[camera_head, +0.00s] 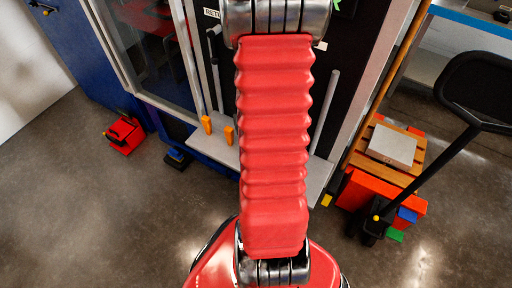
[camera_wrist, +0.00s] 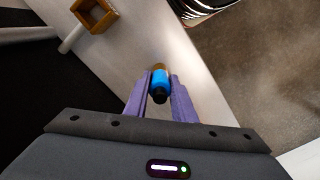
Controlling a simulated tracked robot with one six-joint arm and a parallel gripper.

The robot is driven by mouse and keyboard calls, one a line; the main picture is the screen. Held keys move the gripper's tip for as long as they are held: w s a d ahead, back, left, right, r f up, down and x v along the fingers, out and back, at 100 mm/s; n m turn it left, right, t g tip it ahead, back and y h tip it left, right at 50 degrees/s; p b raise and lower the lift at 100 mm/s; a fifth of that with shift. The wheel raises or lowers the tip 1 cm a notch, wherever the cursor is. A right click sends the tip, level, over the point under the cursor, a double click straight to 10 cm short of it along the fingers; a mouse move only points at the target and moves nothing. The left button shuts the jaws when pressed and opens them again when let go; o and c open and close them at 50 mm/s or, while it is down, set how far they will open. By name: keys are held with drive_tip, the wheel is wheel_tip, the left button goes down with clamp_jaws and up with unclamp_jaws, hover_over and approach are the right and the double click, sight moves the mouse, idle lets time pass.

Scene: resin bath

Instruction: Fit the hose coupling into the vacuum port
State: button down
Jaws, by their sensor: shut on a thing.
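My gripper (camera_wrist: 161,78), with two purple fingers, shows in the wrist view. It is shut on the hose coupling (camera_wrist: 160,86), a small piece with a blue band, a black near end and a brownish-orange far end. The coupling is over a pale grey ledge; I cannot tell whether it touches anything. I cannot make out the vacuum port in either view. In the head view my red arm covers the middle, and my gripper and the coupling are hidden.
A hollow orange-brown piece (camera_wrist: 95,14) on a pale rod is at the wrist view's upper left. In the head view, two orange handles (camera_head: 206,124) (camera_head: 229,134) stand over the grey ledge (camera_head: 213,147). A pallet stack (camera_head: 385,170) and black-handled truck (camera_head: 455,145) are right.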

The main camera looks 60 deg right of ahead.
drive_tip(key=shift+r, duration=0.1)
wheel_tip(320, 180, up, 10)
drive_tip(key=shift+f, duration=0.1)
idle(0.5)
idle(0.4)
